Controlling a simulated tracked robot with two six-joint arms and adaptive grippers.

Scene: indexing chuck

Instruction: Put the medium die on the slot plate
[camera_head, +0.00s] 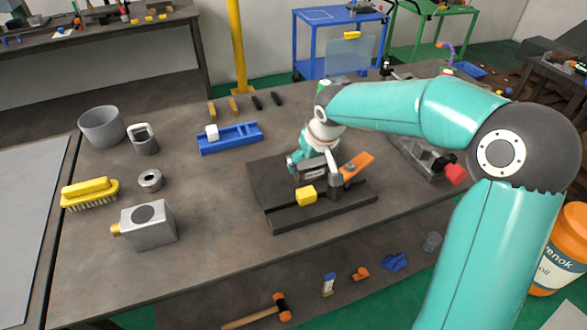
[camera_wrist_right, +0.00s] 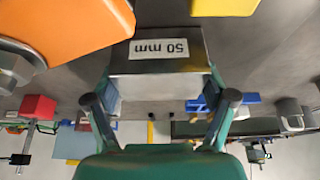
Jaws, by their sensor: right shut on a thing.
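My right gripper (camera_head: 314,170) is shut on a grey metal block (camera_wrist_right: 160,68), apparently the medium die, over the dark slot plate (camera_head: 265,185) in the head view. The wrist view shows the block between the two fingers, with an upside-down "50 mm" label facing the camera. I cannot tell whether the block touches the plate. An orange piece (camera_head: 357,165) and a yellow block (camera_head: 306,196) are close beside the gripper. The gripper hides part of the plate's middle. My left gripper is not in view.
A blue tray (camera_head: 240,139) with a white cube stands behind left of the plate. A grey box (camera_head: 150,224) with a brass-coloured knob, a ring (camera_head: 149,180), a yellow brush (camera_head: 90,193) and a grey cup (camera_head: 102,126) stand left. The bench between box and plate is clear.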

